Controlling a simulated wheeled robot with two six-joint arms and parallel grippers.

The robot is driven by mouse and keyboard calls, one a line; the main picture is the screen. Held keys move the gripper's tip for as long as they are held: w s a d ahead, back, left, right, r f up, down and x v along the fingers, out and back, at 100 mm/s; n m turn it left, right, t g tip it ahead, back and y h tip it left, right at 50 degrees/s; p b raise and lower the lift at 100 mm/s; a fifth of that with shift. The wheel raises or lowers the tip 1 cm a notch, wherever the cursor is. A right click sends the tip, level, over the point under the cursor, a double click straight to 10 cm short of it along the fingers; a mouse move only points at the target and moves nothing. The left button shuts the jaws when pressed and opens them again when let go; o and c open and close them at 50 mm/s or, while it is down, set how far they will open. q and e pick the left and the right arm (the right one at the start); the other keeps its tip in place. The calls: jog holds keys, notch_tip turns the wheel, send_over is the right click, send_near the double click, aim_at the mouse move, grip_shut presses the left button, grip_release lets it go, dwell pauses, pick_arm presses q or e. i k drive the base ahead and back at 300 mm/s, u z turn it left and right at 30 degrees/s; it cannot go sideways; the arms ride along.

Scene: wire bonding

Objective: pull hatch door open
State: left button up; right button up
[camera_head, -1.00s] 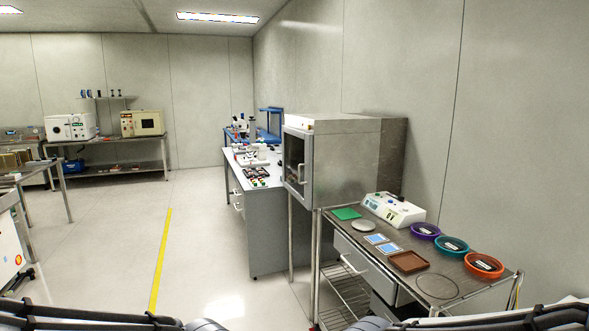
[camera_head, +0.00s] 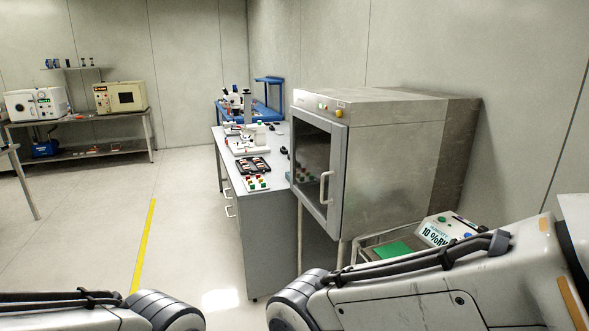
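The hatch is a steel box-shaped cabinet (camera_head: 395,150) standing right of centre against the right wall. Its door (camera_head: 316,165) has a dark window in a grey frame, faces left, and looks shut. A pale vertical bar handle (camera_head: 325,187) sits on the door's near side. Both my arms show at the bottom of the view, below and in front of the cabinet, apart from the handle. Neither of my grippers is in view.
A workbench (camera_head: 262,215) with a microscope and control buttons stands just beyond the cabinet. A steel cart with a green mat (camera_head: 393,250) and a meter (camera_head: 447,229) is partly hidden behind my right arm. Open floor (camera_head: 185,235) with a yellow line lies to the left.

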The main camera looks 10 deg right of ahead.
aim_at(331, 223)
jog(key=u, duration=0.1)
jog(key=i, duration=1.5)
jog(key=u, duration=0.05)
